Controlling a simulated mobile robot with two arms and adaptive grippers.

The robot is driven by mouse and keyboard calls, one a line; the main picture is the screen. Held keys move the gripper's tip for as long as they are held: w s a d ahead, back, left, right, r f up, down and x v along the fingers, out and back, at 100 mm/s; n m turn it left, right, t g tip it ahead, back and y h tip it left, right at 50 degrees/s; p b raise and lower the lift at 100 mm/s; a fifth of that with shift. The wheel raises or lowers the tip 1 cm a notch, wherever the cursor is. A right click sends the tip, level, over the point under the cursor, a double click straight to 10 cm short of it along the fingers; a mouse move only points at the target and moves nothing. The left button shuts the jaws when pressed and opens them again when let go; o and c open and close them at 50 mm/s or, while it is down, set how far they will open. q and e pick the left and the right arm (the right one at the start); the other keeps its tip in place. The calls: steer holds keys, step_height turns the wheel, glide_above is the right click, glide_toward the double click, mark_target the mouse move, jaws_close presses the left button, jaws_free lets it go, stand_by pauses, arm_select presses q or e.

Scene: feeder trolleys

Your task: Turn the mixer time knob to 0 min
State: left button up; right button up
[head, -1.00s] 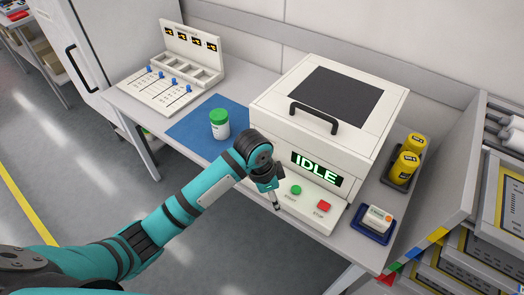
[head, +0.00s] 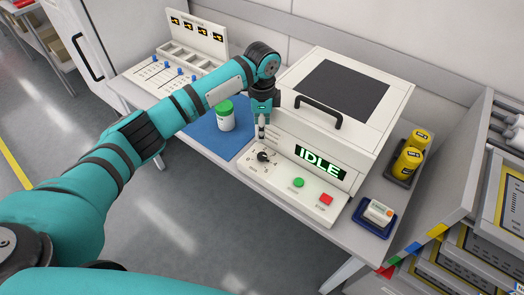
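The mixer (head: 300,125) is a white box with a dark lid window and a black handle, and its display reads IDLE. On the left of its front panel is the black time knob (head: 263,156) with a scale around it; the marks are too small to read. My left gripper (head: 262,137) points down just above and behind the knob, apart from it as far as I can see. Its fingers look close together, but whether they are shut is unclear. My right gripper is not in view.
A green button (head: 298,182) and a red button (head: 326,199) sit right of the knob. A jar with green lid (head: 225,115) stands on a blue mat (head: 203,132), close to my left arm. Yellow containers (head: 408,160) and a small device on a blue tray (head: 376,218) are at right.

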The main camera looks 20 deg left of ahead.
mark_target(262, 155)
arm_select(q)
step_height(262, 155, down, 12)
steer(key=shift+f+p, duration=0.1)
steer(key=shift+p, duration=0.45)
jaws_close()
